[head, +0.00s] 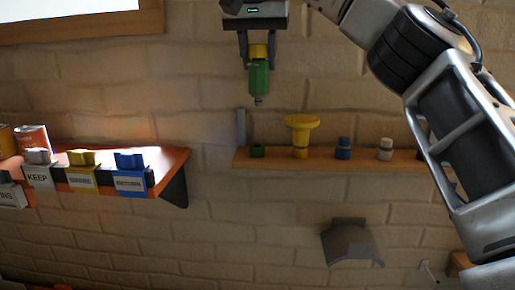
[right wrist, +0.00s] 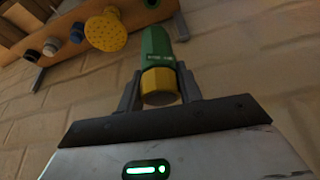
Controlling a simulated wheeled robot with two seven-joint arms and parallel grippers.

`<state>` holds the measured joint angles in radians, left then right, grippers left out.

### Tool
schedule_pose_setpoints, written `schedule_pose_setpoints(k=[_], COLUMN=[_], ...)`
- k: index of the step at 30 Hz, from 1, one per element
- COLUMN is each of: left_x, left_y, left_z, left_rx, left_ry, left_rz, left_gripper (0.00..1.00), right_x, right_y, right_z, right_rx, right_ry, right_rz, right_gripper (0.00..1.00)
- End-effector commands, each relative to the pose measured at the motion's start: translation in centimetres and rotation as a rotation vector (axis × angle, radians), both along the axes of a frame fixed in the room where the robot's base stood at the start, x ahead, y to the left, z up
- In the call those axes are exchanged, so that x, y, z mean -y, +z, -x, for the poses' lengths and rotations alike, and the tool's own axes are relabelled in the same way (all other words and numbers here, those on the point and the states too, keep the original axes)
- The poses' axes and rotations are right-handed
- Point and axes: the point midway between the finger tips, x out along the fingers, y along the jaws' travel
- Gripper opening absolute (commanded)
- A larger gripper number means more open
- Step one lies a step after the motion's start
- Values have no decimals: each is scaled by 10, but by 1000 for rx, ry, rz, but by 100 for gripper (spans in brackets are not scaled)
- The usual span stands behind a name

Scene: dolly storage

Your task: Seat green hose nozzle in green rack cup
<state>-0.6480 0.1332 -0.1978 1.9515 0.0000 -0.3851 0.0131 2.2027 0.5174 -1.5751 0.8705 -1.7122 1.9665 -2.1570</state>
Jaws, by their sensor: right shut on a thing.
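My right gripper (head: 258,60) is shut on the green hose nozzle (head: 259,78), gripping its yellow collar. The nozzle hangs upright with its narrow tip down, in front of the brick wall. The right wrist view shows the nozzle (right wrist: 156,45) between the fingers of the gripper (right wrist: 160,85). The green rack cup (head: 258,151) sits at the left end of the wooden rack shelf (head: 335,161), below the nozzle and apart from it. My left gripper is not in view.
A yellow sprinkler head (head: 301,130) stands in the rack right of the green cup; it is tall and wide. Blue (head: 343,148) and grey (head: 385,149) pieces stand further right. A shelf with labelled bins (head: 130,182) is at left. A grey hose hanger (head: 350,243) is below.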

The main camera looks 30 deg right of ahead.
Motion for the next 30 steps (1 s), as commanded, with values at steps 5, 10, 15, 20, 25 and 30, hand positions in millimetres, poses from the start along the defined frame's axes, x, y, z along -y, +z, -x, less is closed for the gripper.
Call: schedule_pose_setpoints(k=[5, 10, 15, 20, 25, 30], left_x=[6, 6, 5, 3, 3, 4], left_y=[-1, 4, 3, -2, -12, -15], left_z=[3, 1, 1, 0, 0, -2], left_rx=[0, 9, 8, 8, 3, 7], left_ry=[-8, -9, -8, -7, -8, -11], left_rz=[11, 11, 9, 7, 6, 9], left_gripper=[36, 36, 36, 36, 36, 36], right_x=[-9, -11, -10, -10, -9, -10], right_y=[-14, -15, -15, -22, -39, -56], right_z=[-5, -6, -5, -5, -5, -5], right_rx=[0, 1, 0, 0, -1, 0], right_ry=[17, 20, 17, 17, 18, 17], right_rz=[0, 0, 0, 0, 1, 0], right_gripper=[8, 8, 8, 8, 8, 8])
